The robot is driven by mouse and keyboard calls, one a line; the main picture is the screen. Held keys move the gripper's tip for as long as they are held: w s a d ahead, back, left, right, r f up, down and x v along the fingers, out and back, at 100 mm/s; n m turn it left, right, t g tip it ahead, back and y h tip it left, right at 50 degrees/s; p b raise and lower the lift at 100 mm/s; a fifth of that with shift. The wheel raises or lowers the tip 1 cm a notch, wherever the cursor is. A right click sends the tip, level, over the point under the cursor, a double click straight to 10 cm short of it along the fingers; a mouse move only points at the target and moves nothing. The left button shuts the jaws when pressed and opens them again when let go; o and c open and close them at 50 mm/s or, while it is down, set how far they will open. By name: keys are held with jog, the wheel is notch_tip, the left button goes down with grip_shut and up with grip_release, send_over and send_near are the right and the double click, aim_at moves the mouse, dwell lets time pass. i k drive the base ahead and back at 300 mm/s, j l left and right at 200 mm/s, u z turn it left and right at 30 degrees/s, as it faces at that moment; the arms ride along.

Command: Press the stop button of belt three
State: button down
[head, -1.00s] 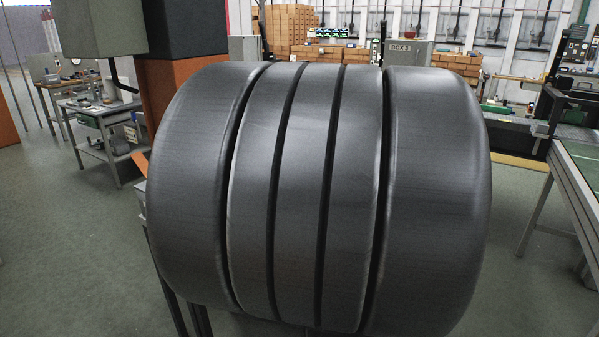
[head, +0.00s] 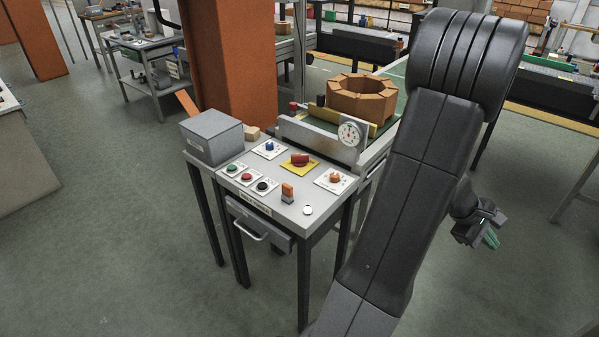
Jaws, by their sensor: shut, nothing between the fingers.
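A grey control desk (head: 222,177) stands left of centre. The plate lettering is too small to read, so I cannot tell which one is belt three's stop. My gripper (head: 490,240), with greenish fingertips, is shut and empty, well right of the desk beyond my arm.
A grey box (head: 211,138) sits on the desk's left end. An orange-and-grey block (head: 287,193) and a white disc (head: 308,210) are near the front edge. A dial gauge (head: 350,133) and an orange octagonal ring (head: 362,97) stand behind. An orange pillar (head: 228,60) rises at the back.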

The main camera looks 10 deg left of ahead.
aim_at(245, 176)
jog(key=i+j, duration=0.55)
jog(key=i, duration=0.15)
jog(key=u, duration=2.3)
